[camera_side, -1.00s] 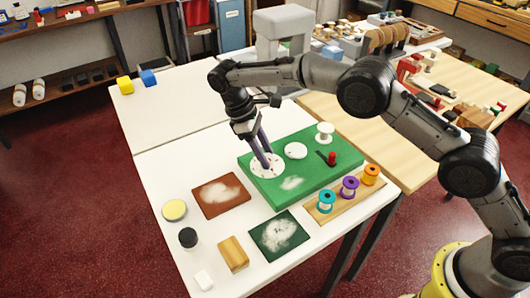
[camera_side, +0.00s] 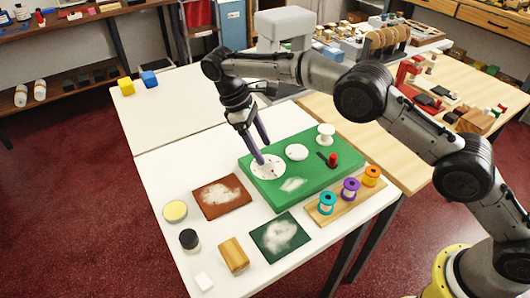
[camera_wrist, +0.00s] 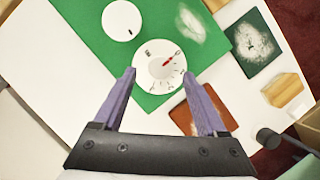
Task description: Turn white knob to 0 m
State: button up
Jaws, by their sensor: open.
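The white knob (camera_wrist: 158,70) with its round dial sits on the green board (camera_wrist: 88,20); it also shows in the side view (camera_side: 272,172). A red pointer on the knob points to the upper right in the wrist view, toward a mark that looks like 0. Several small marks run along the dial's lower right. My gripper (camera_wrist: 159,73) is open, with one purple finger on each side of the knob. It also shows in the side view (camera_side: 263,151), over the dial. I see nothing between the fingers except the knob beyond them; contact is unclear.
A smaller white dial (camera_side: 297,152), a white spool (camera_side: 325,134) and a red lever (camera_side: 332,159) are on the board. Spools stand on a wooden strip (camera_side: 343,206). Brown (camera_side: 222,197) and dark green (camera_side: 279,237) swatches lie in front.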

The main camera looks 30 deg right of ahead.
jog(key=shift+v, duration=2.1)
